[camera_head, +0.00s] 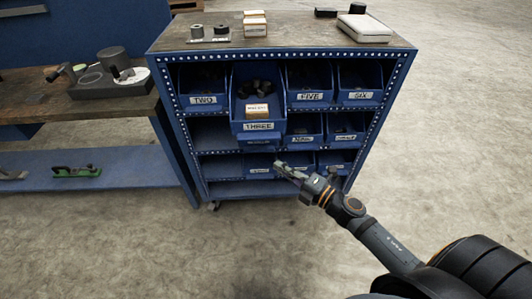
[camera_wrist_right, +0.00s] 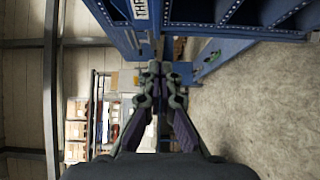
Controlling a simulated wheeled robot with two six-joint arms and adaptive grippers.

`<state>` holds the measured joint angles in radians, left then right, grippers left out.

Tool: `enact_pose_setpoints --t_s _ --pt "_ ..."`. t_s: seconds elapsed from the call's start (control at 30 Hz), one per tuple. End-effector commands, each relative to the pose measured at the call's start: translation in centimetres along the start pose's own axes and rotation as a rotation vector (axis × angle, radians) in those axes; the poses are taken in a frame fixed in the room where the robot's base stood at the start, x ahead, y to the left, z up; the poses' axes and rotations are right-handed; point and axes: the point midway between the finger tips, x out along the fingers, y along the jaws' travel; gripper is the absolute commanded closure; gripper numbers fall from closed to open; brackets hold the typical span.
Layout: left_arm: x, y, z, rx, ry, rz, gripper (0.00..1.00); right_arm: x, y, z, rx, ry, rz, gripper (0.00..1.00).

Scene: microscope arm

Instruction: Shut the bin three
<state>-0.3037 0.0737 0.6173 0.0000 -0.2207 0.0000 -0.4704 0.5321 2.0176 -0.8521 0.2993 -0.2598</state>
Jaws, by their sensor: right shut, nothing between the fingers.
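Bin three (camera_head: 259,128), a blue bin labelled THREE, sticks out of the top row of the blue bin cabinet (camera_head: 163,85). It holds dark round parts and a small box (camera_head: 257,111). My right gripper (camera_head: 278,165) is shut and empty, below and slightly right of bin three, in front of the lower bins. In the right wrist view the shut fingers (camera_wrist_right: 160,70) point toward the cabinet side, and part of bin three with its label (camera_wrist_right: 141,9) shows at the top. My left gripper is not in view.
Bins TWO (camera_head: 204,99), FIVE (camera_head: 310,96) and SIX (camera_head: 361,95) sit in the same row. Boxes (camera_head: 255,25) and a pale case (camera_head: 364,28) lie on the cabinet top. A workbench (camera_head: 90,104) stands at left. The floor (camera_head: 450,130) at right is clear.

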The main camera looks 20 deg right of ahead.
Motion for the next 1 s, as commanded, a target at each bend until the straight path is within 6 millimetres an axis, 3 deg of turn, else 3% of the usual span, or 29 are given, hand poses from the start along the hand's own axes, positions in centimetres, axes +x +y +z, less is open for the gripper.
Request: enact_pose_setpoints --t_s 0.13,0.2,0.3,0.4,0.5,0.7,1.0 --pt "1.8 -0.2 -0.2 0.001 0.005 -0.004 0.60 1.4 -0.3 0.1 -0.004 -0.006 0.006 1.00" --pt "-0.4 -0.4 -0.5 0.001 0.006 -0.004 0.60 2.6 1.1 0.4 0.003 -0.014 0.010 1.00" --pt "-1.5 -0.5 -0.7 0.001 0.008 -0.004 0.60 4.6 0.9 0.2 0.007 -0.011 0.008 1.00" --pt "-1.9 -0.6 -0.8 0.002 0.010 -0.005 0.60 6.6 0.7 0.2 0.005 -0.009 0.006 1.00" --pt "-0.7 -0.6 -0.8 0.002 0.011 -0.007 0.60 7.7 -0.1 1.5 -0.002 -0.007 0.003 1.00" --pt "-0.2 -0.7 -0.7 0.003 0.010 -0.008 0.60 8.9 0.0 2.8 -0.001 -0.006 0.001 1.00" --pt "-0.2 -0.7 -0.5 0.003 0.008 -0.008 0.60 9.1 0.1 3.0 0.000 -0.006 0.001 1.00"
